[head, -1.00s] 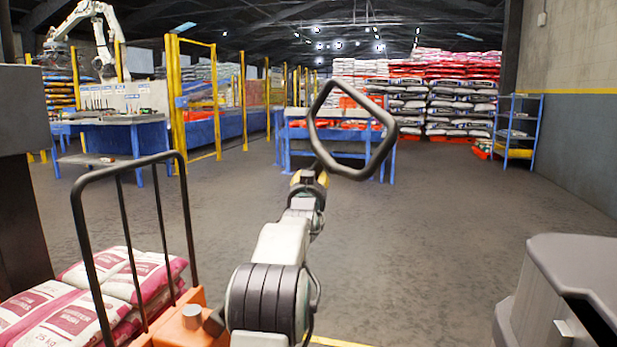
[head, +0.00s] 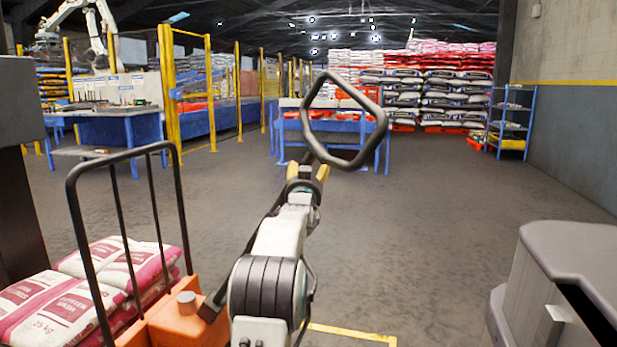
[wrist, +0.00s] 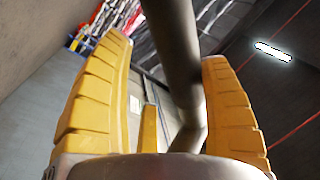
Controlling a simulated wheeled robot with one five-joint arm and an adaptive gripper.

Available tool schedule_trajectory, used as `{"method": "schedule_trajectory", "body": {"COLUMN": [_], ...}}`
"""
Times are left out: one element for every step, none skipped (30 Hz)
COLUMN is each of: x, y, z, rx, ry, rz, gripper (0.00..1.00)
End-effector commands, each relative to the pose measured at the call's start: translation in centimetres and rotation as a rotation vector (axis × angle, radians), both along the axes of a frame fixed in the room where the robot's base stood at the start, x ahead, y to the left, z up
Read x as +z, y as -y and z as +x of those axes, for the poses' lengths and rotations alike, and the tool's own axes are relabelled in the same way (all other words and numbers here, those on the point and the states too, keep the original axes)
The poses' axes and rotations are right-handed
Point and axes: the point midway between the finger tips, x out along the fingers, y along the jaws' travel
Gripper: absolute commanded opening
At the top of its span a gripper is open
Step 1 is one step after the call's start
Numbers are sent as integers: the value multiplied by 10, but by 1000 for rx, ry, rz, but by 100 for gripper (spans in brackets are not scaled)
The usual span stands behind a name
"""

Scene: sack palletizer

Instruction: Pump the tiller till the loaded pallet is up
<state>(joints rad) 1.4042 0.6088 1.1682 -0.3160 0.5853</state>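The tiller is a black loop handle (head: 345,120) on a dark stem that slopes down behind my arm toward the orange pallet truck (head: 165,328). My gripper (head: 308,172) has yellow fingers and is at the stem just below the loop. In the wrist view, the dark tiller bar (wrist: 178,65) passes between the spread fingers of my gripper (wrist: 165,100). A gap shows by the left finger; the bar overlaps the right finger's edge, and I cannot tell if they touch. White and pink sacks (head: 100,270) lie behind the black guard frame. The pallet beneath is hidden.
A grey box-shaped unit (head: 560,270) stands close at the right. A blue table (head: 345,128) and yellow fence posts are ahead. Stacked sacks (head: 430,85) and a blue shelf (head: 512,120) are at the back. The middle floor is clear.

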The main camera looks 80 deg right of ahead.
Motion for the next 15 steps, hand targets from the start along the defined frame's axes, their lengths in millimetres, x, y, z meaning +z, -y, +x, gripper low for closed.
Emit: {"method": "schedule_trajectory", "body": {"x": [-3,-3,-3,-3,-3,-3,-3,-3,-3,-3,-3,-3,-4,-4,-4], "y": [1,1,1,1,1,1,1,1,1,1,1,0,0,-1,-2], "z": [-3,-3,-3,-3,-3,-3,-3,-3,-3,-3,-3,-3,-3,-4,-4], "rx": [-4,-4,-4,-4,-4,-4,-4,-4,-5,-5,-5,-5,-5,-5,-5], "ry": [-2,-2,-2,-2,-2,-2,-2,-2,-2,-2,-2,-2,-2,-2,-2], "rz": [7,7,6,6,6,6,6,6,7,7,7,7,7,8,8], "gripper": [68,68,68,68,68,68,68,68,68,68,68,68,68,68,68]}}
